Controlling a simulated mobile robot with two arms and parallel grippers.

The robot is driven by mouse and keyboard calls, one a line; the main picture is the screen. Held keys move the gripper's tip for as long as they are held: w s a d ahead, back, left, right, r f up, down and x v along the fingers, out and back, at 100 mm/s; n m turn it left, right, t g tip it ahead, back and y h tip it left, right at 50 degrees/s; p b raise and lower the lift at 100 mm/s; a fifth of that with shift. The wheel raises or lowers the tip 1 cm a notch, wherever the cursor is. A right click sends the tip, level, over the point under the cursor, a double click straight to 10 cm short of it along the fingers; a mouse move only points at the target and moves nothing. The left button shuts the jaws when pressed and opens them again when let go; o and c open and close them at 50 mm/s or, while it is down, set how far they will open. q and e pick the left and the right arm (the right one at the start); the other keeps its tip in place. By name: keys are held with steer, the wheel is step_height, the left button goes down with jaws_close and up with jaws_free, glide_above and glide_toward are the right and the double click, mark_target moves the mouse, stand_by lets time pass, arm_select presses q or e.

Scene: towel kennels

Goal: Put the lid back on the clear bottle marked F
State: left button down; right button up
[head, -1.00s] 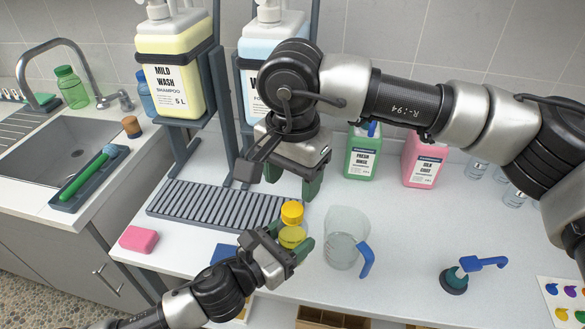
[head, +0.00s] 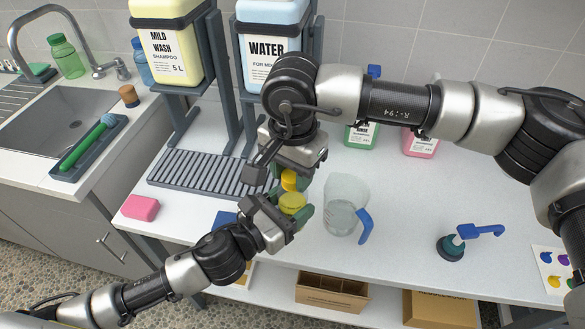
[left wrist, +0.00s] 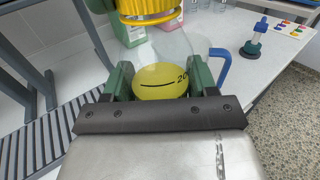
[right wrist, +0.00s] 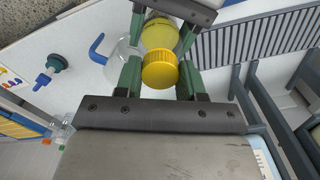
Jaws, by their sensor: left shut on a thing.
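A small clear bottle (head: 292,203) of yellow liquid is held upright above the counter; the left wrist view shows a line and a number on the bottle (left wrist: 160,82), but no letter F. My left gripper (left wrist: 158,72) is shut on the bottle's body. The ribbed yellow lid (head: 289,180) is at the bottle's top; I cannot tell whether it is screwed down. In the right wrist view, my right gripper (right wrist: 160,88) has its fingers on either side of the lid (right wrist: 160,68), seemingly open with small gaps.
A clear jug (head: 341,217) with a blue handle stands just right of the bottle. A grey slatted rack (head: 205,172) and a pink sponge (head: 140,207) lie to the left. A blue-handled pump (head: 455,245) stands on the right.

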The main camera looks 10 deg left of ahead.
steer(key=c, duration=0.4)
steer(key=m, duration=0.5)
steer(key=o, duration=1.1)
step_height(320, 180, up, 12)
